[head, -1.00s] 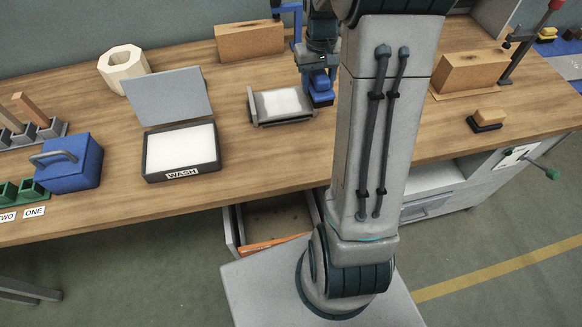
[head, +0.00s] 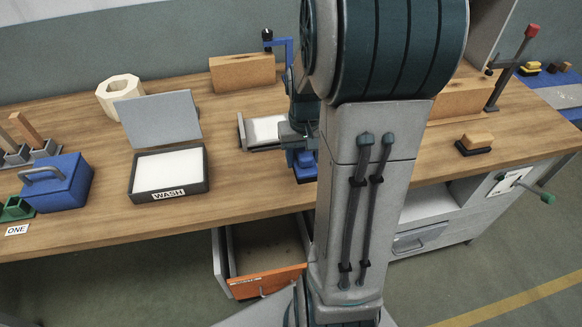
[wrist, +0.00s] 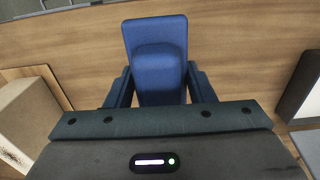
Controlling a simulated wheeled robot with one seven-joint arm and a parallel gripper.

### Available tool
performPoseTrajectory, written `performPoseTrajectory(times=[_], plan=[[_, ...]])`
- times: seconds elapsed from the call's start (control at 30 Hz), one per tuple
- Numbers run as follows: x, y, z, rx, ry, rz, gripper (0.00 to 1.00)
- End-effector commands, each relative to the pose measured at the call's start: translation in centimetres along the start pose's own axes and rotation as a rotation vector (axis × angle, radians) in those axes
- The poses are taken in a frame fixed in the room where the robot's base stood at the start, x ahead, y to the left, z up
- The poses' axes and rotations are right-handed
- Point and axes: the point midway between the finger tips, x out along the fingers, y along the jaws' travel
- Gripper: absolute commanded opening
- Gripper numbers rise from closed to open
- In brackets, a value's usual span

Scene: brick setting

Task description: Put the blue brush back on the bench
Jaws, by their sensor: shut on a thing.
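In the wrist view, the blue brush (wrist: 155,38) has a flat block with a rounded grip on top. My gripper (wrist: 159,84) has one finger on each side of it, shut on the grip. The wood bench top shows around it. I cannot tell whether the brush's underside touches the bench. My arm hides part of the bench to its right.
A WASH box (head: 140,187) with an open lid and a blue caddy (head: 60,185) stand left. A brown brush (head: 476,141) lies right. An open orange-fronted drawer (head: 265,280) juts out below. Front bench space between is clear.

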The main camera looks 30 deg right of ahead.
Motion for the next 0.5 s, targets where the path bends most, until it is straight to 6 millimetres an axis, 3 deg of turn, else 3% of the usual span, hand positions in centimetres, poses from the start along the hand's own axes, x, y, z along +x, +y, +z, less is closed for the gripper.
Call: performPoseTrajectory(times=[0.2, 0.5], plan=[[1.7, -2.4, -1.6, 0.000, -0.001, 0.000, 0.24], [5.1, -2.6, -1.7, 0.001, -0.003, 0.000, 0.24]])
